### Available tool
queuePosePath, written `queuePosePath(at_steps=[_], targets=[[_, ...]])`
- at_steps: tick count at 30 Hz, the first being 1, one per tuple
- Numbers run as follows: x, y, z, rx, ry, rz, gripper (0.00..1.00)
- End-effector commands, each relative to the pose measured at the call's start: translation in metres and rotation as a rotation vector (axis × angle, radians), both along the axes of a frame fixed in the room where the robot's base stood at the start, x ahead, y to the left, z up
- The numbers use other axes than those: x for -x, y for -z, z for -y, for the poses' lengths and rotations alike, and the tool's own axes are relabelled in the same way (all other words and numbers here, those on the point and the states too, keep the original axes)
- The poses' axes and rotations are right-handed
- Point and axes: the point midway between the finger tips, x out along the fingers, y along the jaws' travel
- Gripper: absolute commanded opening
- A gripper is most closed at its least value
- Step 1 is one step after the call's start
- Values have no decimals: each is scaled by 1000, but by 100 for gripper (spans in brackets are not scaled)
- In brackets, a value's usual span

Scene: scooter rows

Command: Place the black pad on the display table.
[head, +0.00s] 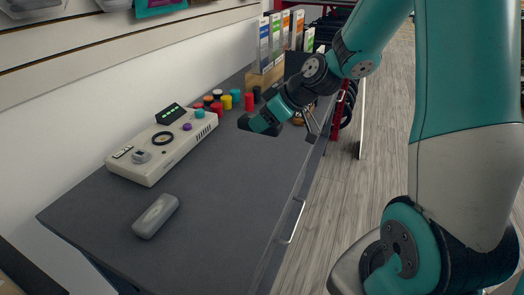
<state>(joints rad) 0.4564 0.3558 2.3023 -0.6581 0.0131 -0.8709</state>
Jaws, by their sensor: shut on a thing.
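My gripper (262,122) is above the dark grey counter (235,180), right of the coloured cylinders. It is shut on a small dark thing, which I take to be the black pad. The black shape (244,122) at its left tip may be part of the pad or a finger; I cannot tell which. My wrist hides much of the grip. I cannot tell from this view whether this counter is the display table.
A beige device (160,148) with knobs and a grey case (155,216) lie on the counter. Several coloured cylinders (217,109) and a brochure holder (262,80) stand farther back. The counter's front right is clear. Wooden floor (345,200) lies to the right.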

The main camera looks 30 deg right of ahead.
Motion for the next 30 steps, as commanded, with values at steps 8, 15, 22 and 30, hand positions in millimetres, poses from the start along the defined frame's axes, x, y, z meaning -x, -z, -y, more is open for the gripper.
queuePosePath(at_steps=[8,15,22,30], targets=[[1,69,1,-2,2,-4,22],[0,87,1,1,1,-1,22],[0,117,1,-1,3,-2,22],[0,118,1,1,2,0,22]])
